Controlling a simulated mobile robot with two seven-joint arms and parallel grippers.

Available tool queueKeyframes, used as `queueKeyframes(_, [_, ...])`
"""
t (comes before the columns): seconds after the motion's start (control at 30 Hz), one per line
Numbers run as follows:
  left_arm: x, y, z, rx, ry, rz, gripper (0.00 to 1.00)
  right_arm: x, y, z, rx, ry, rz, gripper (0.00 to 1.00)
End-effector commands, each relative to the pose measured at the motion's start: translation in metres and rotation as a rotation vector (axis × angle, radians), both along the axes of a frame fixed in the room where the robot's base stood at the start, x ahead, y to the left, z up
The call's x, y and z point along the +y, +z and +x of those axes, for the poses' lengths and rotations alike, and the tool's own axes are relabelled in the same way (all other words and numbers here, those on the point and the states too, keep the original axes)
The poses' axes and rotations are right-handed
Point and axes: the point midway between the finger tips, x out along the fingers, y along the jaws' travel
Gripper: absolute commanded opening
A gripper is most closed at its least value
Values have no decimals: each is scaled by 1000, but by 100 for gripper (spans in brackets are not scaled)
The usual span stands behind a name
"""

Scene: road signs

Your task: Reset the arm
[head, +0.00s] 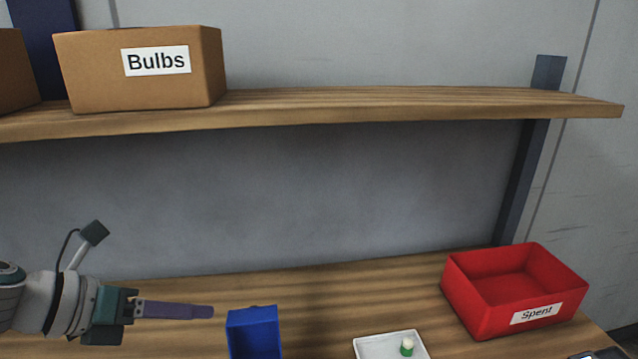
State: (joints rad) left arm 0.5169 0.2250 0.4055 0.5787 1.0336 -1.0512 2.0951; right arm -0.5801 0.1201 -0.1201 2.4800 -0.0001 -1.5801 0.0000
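My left arm comes in from the left edge, low over the wooden bench. Its gripper (208,311) points right, with the purple fingers level and seen edge-on, so only one outline shows. I cannot tell whether they are apart or together. No object shows at the fingertips, which end just left of the blue bin. My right gripper is not in view.
A blue bin (254,332) and a white tray (376,345) holding a small green-and-white item (407,347) are at the front. A red "Spent" bin (480,305) stands right. A wooden shelf (400,106) above carries a "Bulbs" box (95,75).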

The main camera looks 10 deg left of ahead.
Motion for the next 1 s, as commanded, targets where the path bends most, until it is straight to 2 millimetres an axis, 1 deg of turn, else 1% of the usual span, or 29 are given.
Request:
queueKeyframes(0.07, [1,-9,-14,-46,-121,124,39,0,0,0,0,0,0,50])
queueKeyframes(0.17, [2,-24,-43,-147,-393,372,39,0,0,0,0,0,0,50])
queueKeyframes(0.2, [2,-30,-57,-194,-532,481,39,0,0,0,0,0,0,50])
queueKeyframes(0.27, [1,-36,-79,-268,-754,640,39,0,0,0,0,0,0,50])
queueKeyframes(0.3, [0,-39,-93,-318,-904,737,39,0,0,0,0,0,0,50])
queueKeyframes(0.37, [-4,-40,-113,-399,-1131,867,39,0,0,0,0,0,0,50])
queueKeyframes(0.4, [-6,-39,-127,-453,-1281,947,39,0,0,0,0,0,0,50])
queueKeyframes(0.47, [-11,-35,-147,-537,-1505,1051,39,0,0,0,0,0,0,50])
queueKeyframes(0.5, [-15,-31,-159,-593,-1651,1114,39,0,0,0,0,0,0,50])
queueKeyframes(0.6, [-24,-16,-188,-730,-1981,1240,39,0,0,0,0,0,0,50])
queueKeyframes(0.7, [-32,2,-210,-845,-2241,1323,39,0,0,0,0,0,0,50])
queueKeyframes(0.8, [-38,22,-228,-940,-2449,1385,39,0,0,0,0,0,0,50])
queueKeyframes(0.87, [-41,34,-238,-991,-2558,1414,39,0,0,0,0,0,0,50])
queueKeyframes(0.9, [-42,42,-244,1011,2596,-1413,39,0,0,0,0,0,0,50])
queueKeyframes(1.0, [-45,64,-259,969,2470,-1300,39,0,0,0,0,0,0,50])
